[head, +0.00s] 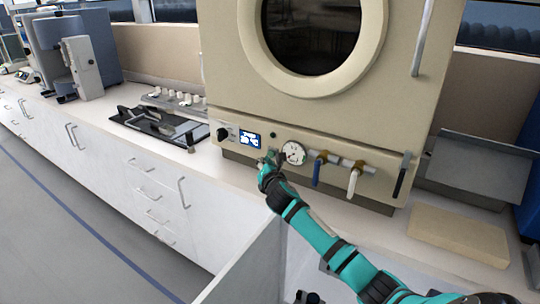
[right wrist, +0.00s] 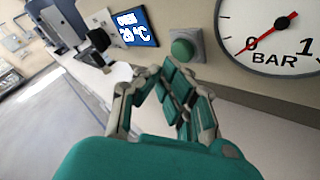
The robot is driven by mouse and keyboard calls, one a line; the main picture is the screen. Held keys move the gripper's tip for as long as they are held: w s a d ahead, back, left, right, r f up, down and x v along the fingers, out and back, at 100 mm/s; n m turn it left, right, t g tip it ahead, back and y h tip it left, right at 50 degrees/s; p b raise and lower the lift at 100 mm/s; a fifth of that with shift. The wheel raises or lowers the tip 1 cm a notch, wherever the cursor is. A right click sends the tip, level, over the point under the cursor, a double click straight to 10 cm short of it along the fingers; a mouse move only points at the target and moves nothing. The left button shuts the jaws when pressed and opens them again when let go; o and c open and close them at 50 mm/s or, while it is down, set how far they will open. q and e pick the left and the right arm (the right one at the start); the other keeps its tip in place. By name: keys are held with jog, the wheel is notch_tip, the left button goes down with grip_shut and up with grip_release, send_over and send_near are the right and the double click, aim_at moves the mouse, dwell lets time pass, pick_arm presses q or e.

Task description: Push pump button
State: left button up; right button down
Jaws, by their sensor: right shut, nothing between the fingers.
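The pump button is a round green button on a grey square plate, seen in the right wrist view (right wrist: 184,48). It sits on the beige front panel between a blue temperature display (right wrist: 136,27) and a round gauge marked BAR (right wrist: 270,38). My right gripper (right wrist: 160,76) is shut and empty, its teal fingertips just below and left of the button; whether they touch it I cannot tell. In the head view my right gripper (head: 270,158) is at the panel, left of the gauge (head: 293,153), and largely covers the button. My left gripper is not in view.
The beige oven (head: 225,60) has a round window. Right of the gauge are a blue-handled valve (head: 317,172), a white-handled valve (head: 353,182) and a black handle (head: 402,175). A black knob (head: 222,134) is left of the display. A black tray (head: 150,125) lies on the counter.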

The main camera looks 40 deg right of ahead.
jog(key=a, duration=0.1)
jog(key=s+a+p, duration=0.1)
jog(key=a, duration=0.1)
jog(key=s+a, duration=0.1)
jog(key=a, duration=0.1)
dwell(0.4)
